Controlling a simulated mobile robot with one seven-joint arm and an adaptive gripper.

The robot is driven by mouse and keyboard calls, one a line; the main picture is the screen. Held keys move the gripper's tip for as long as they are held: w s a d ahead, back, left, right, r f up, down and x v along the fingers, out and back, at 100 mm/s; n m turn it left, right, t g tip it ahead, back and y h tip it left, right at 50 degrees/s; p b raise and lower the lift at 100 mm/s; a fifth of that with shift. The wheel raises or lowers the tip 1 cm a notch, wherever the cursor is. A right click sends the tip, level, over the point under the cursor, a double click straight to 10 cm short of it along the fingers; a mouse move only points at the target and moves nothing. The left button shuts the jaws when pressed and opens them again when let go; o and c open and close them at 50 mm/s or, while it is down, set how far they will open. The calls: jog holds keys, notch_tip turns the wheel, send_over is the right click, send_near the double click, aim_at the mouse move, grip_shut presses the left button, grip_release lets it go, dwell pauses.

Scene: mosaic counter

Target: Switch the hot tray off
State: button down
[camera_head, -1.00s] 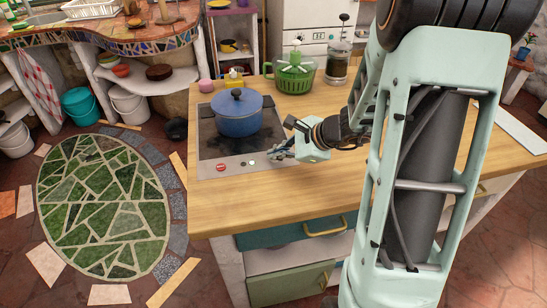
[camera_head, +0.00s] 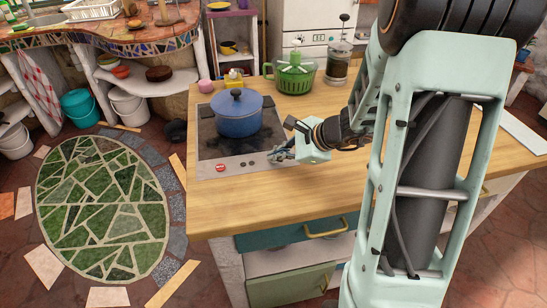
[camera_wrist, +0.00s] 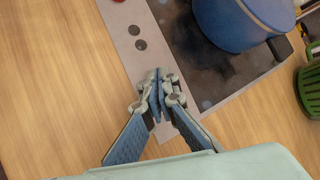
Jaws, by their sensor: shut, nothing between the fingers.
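The hot tray (camera_head: 210,153) lies on the wooden counter, with a dark glass top and a pale control strip along its front edge. The strip bears a red round mark (camera_head: 221,168) and two small dark round buttons (camera_head: 247,163). These buttons also show in the wrist view (camera_wrist: 137,37), both dark. A blue lidded pot (camera_head: 238,118) stands on the glass. My gripper (camera_head: 275,156) is shut and empty at the right end of the strip. In the wrist view its fingertips (camera_wrist: 153,76) are over the strip, beyond the buttons, and cover part of it. Contact cannot be told.
A green basket (camera_head: 294,79) and a glass press (camera_head: 338,62) stand behind the tray. A yellow item (camera_head: 234,78) and a pink cup (camera_head: 205,86) are at its back left. The wooden counter (camera_head: 255,200) in front of the tray is clear.

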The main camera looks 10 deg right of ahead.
jog(key=shift+r, duration=0.2)
notch_tip(320, 180, up, 6)
jog(key=p, duration=0.4)
jog(key=shift+p, duration=0.4)
